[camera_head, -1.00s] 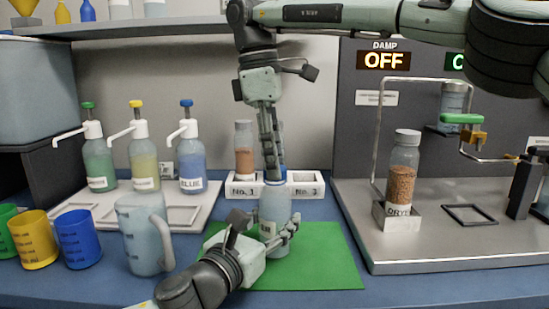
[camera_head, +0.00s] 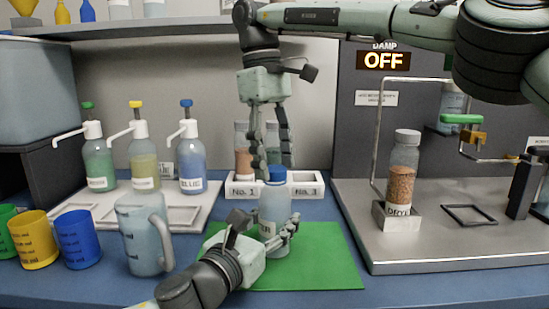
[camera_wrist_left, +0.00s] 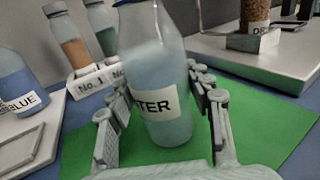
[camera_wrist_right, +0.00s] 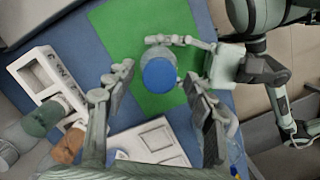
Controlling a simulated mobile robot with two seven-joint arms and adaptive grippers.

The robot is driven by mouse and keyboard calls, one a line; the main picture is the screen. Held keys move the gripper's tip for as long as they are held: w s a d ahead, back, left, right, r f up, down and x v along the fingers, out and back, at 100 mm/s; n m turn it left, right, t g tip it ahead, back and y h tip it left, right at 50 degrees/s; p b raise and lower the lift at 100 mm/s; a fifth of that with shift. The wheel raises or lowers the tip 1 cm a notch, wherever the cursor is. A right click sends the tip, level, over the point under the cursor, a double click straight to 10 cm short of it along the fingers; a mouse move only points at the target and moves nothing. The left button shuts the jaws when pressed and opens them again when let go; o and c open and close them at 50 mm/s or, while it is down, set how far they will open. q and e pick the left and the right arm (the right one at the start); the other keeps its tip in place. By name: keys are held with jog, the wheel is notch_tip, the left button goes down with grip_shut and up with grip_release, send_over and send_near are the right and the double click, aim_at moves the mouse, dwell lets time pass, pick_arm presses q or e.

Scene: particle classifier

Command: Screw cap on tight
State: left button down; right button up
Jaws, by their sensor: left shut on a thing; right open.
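A clear bottle (camera_head: 273,213) with a blue cap (camera_head: 277,174) stands upright on the green mat (camera_head: 325,262). Its label reads "TER" in the left wrist view (camera_wrist_left: 158,100). My left gripper (camera_head: 283,232) is shut on the bottle's body from the lower left. My right gripper (camera_head: 273,160) points down just above the blue cap, its fingers apart and empty. In the right wrist view the blue cap (camera_wrist_right: 159,75) lies beyond the open fingertips (camera_wrist_right: 158,85). Whether the cap is fully tight cannot be seen.
A white rack (camera_head: 240,188) with filled bottles stands behind. Pump bottles (camera_head: 192,165), a clear jug (camera_head: 140,235) and coloured cups (camera_head: 77,240) are at left. A bottle of brown grains (camera_head: 402,180) stands on the metal platform (camera_head: 400,255) at right. The mat's right side is clear.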

jog(key=shift+r, duration=2.3)
jog(key=shift+c, duration=0.4)
